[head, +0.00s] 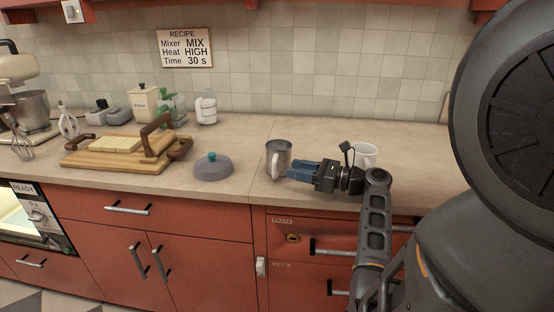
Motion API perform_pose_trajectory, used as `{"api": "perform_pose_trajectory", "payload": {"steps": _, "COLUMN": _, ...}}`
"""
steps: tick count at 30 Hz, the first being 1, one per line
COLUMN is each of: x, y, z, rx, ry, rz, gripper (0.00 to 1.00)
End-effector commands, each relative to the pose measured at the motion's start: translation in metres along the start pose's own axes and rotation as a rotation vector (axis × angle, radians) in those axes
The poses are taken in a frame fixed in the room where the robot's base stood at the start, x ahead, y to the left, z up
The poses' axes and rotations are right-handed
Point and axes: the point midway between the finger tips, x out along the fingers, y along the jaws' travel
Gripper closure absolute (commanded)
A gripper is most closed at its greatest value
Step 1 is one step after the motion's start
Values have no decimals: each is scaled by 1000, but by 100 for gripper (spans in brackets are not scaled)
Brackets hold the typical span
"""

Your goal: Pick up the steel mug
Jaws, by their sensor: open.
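The steel mug (280,152) stands upright on the counter, near its front edge, in the middle of the head view. It is grey metal, and its handle shows at the front left. My gripper (293,172) is at counter height just right of the mug, with its blue fingers pointing left toward it. The fingers are open and overlap the mug's lower right side in the picture. I cannot tell whether they touch it.
A white mug (364,156) stands behind my wrist on the right. A grey lid with a green knob (213,167) lies to the left. A wooden board (110,156) with a handled press is further left. The counter (320,135) behind the steel mug is clear.

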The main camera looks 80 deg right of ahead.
Motion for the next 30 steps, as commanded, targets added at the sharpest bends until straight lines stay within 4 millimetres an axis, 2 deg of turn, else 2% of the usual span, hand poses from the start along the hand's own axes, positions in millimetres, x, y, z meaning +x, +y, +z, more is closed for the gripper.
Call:
{"api": "perform_pose_trajectory", "payload": {"steps": 3, "x": 0, "y": 0, "z": -14, "rx": 0, "ry": 0, "rz": -1, "gripper": 57}}
{"api": "perform_pose_trajectory", "payload": {"steps": 8, "x": 3, "y": 0, "z": -19, "rx": -1, "ry": -1, "rz": 0, "gripper": 57}}
{"api": "perform_pose_trajectory", "payload": {"steps": 21, "x": 68, "y": 0, "z": -18, "rx": -1, "ry": 0, "rz": 0, "gripper": 57}}
{"api": "perform_pose_trajectory", "payload": {"steps": 30, "x": 75, "y": 0, "z": -20, "rx": -1, "ry": 1, "rz": -1, "gripper": 57}}
